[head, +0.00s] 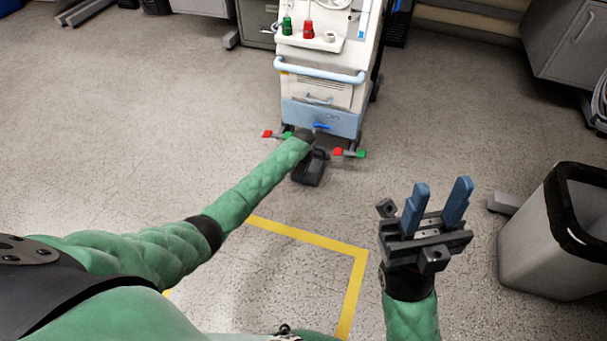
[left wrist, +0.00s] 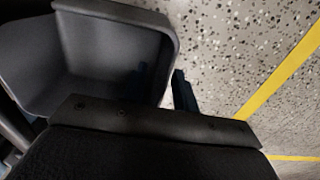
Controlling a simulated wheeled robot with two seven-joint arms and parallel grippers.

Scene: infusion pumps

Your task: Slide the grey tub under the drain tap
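The grey tub (left wrist: 95,60) fills the upper left of the left wrist view, its hollow inside and rounded rim facing the camera. In the head view my left arm reaches down to the front of the pump cart. A dark boxy shape (head: 309,170) is at its end; I cannot separate tub from gripper there. A blue lever (head: 320,126), possibly the drain tap, is low on the cart. My right gripper (head: 441,190) is open and empty.
The pump cart (head: 318,92) has red and green tipped feet spreading at both sides. A grey bin (head: 535,250) with a black rim stands at the right. Yellow tape (head: 310,237) marks the floor nearer me. Open floor lies left of the cart.

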